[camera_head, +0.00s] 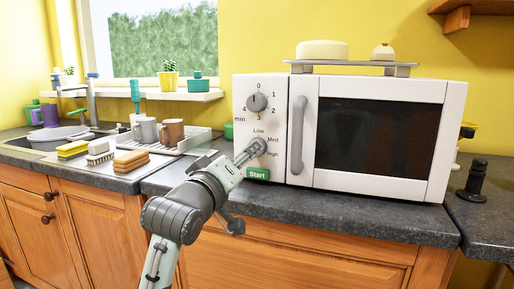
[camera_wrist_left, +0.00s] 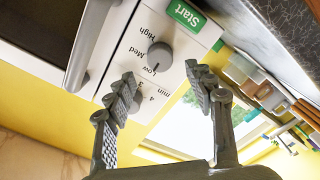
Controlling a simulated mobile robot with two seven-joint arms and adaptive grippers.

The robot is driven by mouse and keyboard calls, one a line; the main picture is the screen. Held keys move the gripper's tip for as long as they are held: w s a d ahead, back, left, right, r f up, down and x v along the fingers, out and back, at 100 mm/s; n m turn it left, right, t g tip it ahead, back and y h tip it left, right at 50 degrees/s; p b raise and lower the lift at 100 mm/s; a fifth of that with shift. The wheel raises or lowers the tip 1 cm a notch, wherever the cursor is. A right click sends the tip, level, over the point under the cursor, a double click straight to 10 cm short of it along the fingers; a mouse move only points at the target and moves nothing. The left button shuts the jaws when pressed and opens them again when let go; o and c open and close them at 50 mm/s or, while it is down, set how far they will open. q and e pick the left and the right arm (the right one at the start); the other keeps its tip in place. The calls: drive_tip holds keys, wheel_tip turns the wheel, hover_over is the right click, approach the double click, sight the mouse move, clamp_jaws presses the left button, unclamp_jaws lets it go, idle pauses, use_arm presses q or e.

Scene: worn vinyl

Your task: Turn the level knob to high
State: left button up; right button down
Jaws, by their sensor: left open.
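The white microwave (camera_head: 380,100) stands on the counter with its control panel left of the door. The grey level knob (camera_wrist_left: 160,55) shows upside down in the wrist view, with Low, Med and High printed around it. Its mark seems to point towards Low. In the head view the level knob (camera_head: 259,145) is partly hidden by my left gripper (camera_head: 252,154). My left gripper is open and empty, its fingertips (camera_wrist_left: 160,76) spread just short of the knob in the wrist view. I cannot tell whether they touch it. My right gripper is not in view.
The timer knob (camera_head: 257,102) sits above the level knob, and the green Start button (camera_head: 257,174) below. The door handle (camera_head: 298,135) stands out close to the right. Mugs (camera_head: 172,132), brushes and a sponge lie left on the counter.

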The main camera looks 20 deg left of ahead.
sight(262, 141)
use_arm(q)
drive_tip(key=w, duration=0.6)
drive_tip(key=shift+w, duration=0.2)
drive_tip(key=shift+d, duration=0.1)
drive_tip(key=c, duration=1.2)
drive_tip(key=shift+o, duration=0.2)
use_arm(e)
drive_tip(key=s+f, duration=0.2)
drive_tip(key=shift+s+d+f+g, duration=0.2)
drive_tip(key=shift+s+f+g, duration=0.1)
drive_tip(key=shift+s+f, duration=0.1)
